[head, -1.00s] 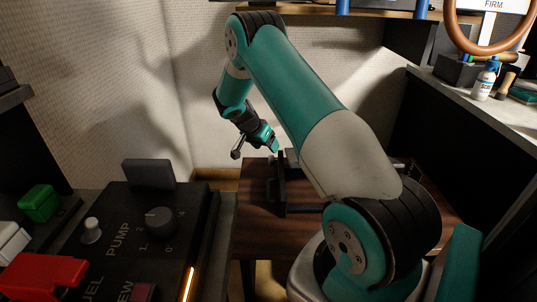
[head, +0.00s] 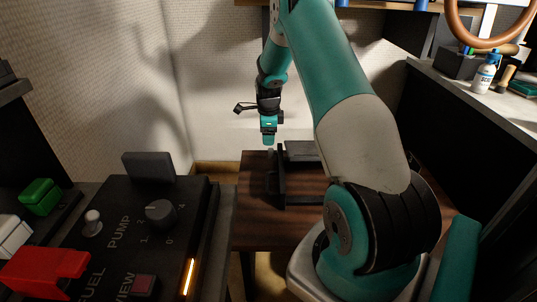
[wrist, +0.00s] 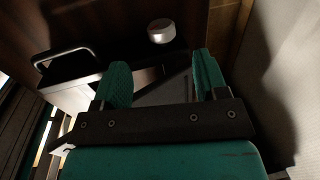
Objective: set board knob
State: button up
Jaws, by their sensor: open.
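My gripper (head: 268,141) points down over the back-left part of the wooden table, beside a dark upright frame. In the wrist view its two green fingers (wrist: 161,68) are apart with nothing between them. A round silver knob-like piece (wrist: 161,31) lies beyond the fingertips on a dark surface there, apart from them. On the black console at the left, a dark dial knob (head: 161,213) stands by the PUMP label and numbers. A small pale knob (head: 92,223) stands left of it. My gripper is far from both. Which knob is the board knob, I cannot tell.
The dark frame (head: 281,178) stands on the wooden table (head: 253,212). A black handle (wrist: 66,53) shows left of the fingers. A red cover (head: 45,268) and green switch (head: 40,196) are on the left console. A white bottle (head: 485,75) stands on the right shelf.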

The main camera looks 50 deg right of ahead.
aim_at(269, 149)
jog(key=f, duration=0.3)
jog(key=f+b, duration=0.1)
jog(key=f, duration=0.1)
jog(key=d+f, duration=0.1)
jog(key=f, duration=0.2)
jog(key=shift+w+f+b, duration=0.3)
jog(key=shift+w+b, duration=0.05)
jog(key=shift+w, duration=0.05)
jog(key=c, duration=0.9)
